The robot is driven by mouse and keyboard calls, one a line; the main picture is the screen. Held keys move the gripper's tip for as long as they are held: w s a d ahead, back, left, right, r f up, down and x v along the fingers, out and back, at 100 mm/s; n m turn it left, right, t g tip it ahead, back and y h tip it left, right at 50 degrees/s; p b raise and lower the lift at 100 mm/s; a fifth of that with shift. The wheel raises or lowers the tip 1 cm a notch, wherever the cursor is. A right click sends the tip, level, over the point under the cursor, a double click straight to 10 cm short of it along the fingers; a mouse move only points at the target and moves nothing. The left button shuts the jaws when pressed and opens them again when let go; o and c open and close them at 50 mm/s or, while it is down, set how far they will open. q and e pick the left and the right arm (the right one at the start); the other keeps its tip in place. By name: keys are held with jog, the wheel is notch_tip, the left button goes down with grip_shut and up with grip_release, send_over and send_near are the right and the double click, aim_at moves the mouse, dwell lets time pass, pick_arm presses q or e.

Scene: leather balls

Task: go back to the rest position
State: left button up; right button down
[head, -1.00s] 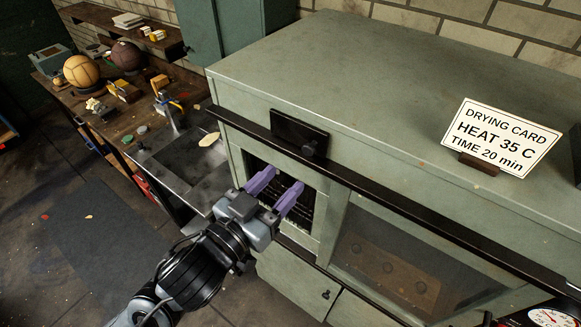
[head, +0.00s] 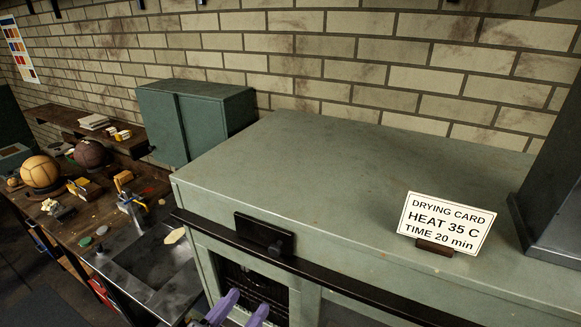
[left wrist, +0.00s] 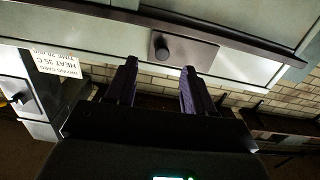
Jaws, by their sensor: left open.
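My left gripper (head: 248,299) shows at the bottom edge of the head view, with only its two purple fingers and a bit of the body in frame. The fingers are apart with nothing between them. They are in front of the dark barred opening (head: 232,277) of the grey-green cabinet (head: 300,185), below its black plate and knob (head: 268,238). In the left wrist view the gripper (left wrist: 158,68) also shows open and empty, and the knob (left wrist: 162,48) appears beyond the fingertips. My right gripper is not in view.
A drying card (head: 445,222) reading HEAT 35 C, TIME 20 min stands on the cabinet top. At the left, a workbench carries a tan ball (head: 41,172), a dark brown ball (head: 90,154) and small tools. A teal box (head: 195,120) stands behind. The cabinet top is mostly clear.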

pick_arm(q)
jog(key=s+a+f+n+g+y+p, duration=0.1)
jog(key=s+a+f+g+y, duration=0.1)
jog(key=s+f, duration=0.4)
jog(key=s+a+f+n+g+y+p, duration=0.1)
jog(key=s+a+f+g+y+p, duration=0.1)
jog(key=s+a+f+g, duration=0.3)
jog(key=s+a+f+g+y+p, duration=0.2)
jog(key=s+a+f+g, duration=0.2)
jog(key=s+f, duration=0.3)
notch_tip(320, 180, down, 5)
jog(key=shift+a+f+n+g+y, duration=0.2)
jog(key=shift+n+g+y, duration=0.15)
jog(key=shift+g, duration=0.25)
jog(key=shift+w, duration=0.1)
